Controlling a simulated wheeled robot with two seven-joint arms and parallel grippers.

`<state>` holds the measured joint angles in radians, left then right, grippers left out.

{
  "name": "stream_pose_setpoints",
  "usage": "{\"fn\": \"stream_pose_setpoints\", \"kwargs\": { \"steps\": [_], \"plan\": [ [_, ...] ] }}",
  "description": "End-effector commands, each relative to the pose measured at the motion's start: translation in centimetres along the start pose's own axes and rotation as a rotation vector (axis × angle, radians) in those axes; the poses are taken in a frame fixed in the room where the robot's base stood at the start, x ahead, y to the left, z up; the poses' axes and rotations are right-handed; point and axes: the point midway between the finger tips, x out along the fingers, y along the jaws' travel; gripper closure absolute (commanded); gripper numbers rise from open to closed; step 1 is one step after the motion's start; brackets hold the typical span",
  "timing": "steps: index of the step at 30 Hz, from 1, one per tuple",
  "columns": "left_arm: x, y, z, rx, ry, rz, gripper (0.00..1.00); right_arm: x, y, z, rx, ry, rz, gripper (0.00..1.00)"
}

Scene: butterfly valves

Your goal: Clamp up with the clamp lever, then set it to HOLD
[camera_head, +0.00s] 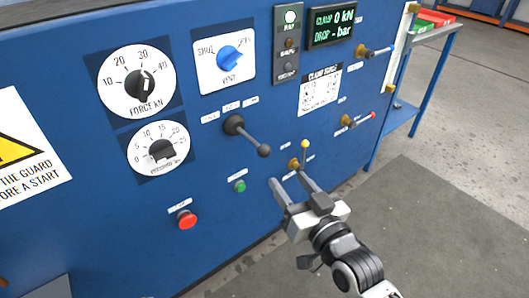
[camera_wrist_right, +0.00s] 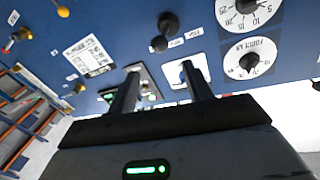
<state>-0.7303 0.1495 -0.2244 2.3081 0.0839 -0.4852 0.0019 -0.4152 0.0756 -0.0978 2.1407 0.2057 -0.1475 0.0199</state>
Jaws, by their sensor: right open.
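A black lever with a ball knob (camera_head: 249,137) sticks out of the blue panel under three small labels too small to read; I take it for the clamp lever. Its arm slants down to the right. It also shows in the wrist view (camera_wrist_right: 159,44), above the fingertips. The display (camera_head: 332,27) reads clamp 0 kN and drop "-" bar. My right gripper (camera_head: 286,180) is open and empty, below and slightly right of the lever's knob, apart from it. Its two fingers also show in the wrist view (camera_wrist_right: 160,70). My left gripper is not in view.
Two more brass valves, red-tipped (camera_head: 360,119) and blue-handled (camera_head: 375,51), project further right. A green button (camera_head: 239,186) and a red button (camera_head: 187,219) lie left of the gripper.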

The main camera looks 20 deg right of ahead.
Motion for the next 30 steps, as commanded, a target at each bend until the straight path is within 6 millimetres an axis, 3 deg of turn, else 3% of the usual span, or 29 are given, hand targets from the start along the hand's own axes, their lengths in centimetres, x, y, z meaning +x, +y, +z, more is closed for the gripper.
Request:
{"fn": "stream_pose_setpoints", "kwargs": {
  "steps": [9, 15, 21, 30],
  "plan": [
    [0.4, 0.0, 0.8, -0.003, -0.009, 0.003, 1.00, 7.2, -0.1, 0.1, 0.000, 0.000, -0.001, 0.50],
    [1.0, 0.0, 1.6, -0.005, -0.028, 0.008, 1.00, 10.6, 0.0, 0.1, -0.001, -0.002, -0.001, 0.50],
    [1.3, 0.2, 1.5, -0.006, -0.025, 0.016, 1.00, 12.2, -0.1, 0.1, 0.000, -0.004, 0.000, 0.50],
    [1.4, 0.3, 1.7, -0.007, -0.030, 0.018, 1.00, 12.4, -0.1, 0.1, -0.001, -0.004, 0.000, 0.50]
  ]
}}
